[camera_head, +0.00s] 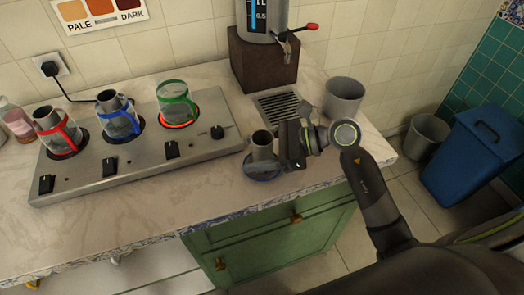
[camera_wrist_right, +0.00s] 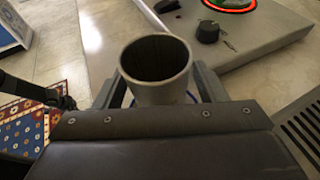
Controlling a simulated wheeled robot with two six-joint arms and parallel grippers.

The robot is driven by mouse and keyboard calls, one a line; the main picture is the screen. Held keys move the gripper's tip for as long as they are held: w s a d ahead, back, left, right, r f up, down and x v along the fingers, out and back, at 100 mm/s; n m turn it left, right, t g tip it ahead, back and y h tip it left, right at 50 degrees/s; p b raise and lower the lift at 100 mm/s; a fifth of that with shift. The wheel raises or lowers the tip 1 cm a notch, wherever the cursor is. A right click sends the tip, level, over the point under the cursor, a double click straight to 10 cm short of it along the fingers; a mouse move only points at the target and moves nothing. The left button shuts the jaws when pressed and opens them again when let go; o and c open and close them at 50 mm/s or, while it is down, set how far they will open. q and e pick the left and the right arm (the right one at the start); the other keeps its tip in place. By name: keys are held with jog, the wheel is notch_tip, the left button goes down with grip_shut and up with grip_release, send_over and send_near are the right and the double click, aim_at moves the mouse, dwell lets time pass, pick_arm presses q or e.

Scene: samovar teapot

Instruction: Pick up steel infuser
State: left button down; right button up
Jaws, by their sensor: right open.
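A grey steel infuser (camera_head: 262,148) stands upright on a small blue-rimmed dish (camera_head: 263,177) at the counter's front, right of the hot plate. It also shows in the right wrist view (camera_wrist_right: 156,70), its open mouth facing the camera. My right gripper (camera_head: 272,153) reaches it from the right. In the right wrist view its open fingers (camera_wrist_right: 157,92) lie on either side of the infuser; I cannot tell whether they touch it. The infuser's lower part is hidden there by the gripper body. My left gripper is not in view.
A drain grille (camera_head: 283,106), a grey pot (camera_head: 343,98) and a samovar on a brown block (camera_head: 262,62) stand behind my gripper.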

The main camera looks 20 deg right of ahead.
jog(key=shift+w+a+f, duration=0.15)
jog(key=shift+a+f, duration=0.05)
jog(key=shift+a, duration=0.15)
jog(key=shift+c, duration=0.4)
jog(key=c, duration=1)
jog(key=shift+r, duration=0.15)
